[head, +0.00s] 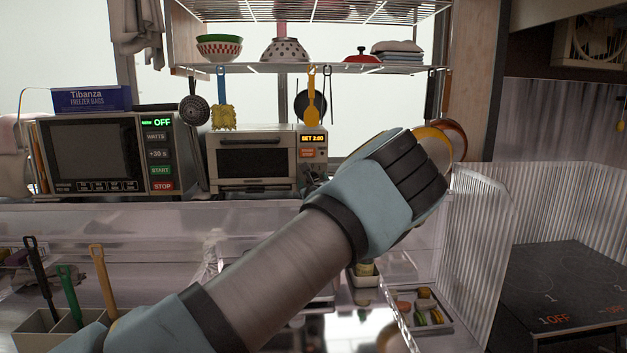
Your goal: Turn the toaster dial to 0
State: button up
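The toaster oven (253,160) stands on the back counter, left of the middle in the head view. It is a pale box with a dark window in a closed door. Its display (313,138) at the upper right reads "SET 2:00" in orange, with a small red-orange label below. Dark grey parts (312,180) show at the toaster's lower right front, where they may be my gripper's fingers. They cover that corner, so I cannot make out the dial or whether it is touched. My arm crosses the foreground and hides most of what lies behind it.
A microwave (105,153) showing "OFF" stands left of the toaster, with a freezer bag box (91,99) on top. Utensils hang from the shelf (300,68) above. A ribbed clear panel (475,235) and a cooktop (565,290) lie to the right.

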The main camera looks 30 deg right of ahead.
grip_shut()
dwell(0.7)
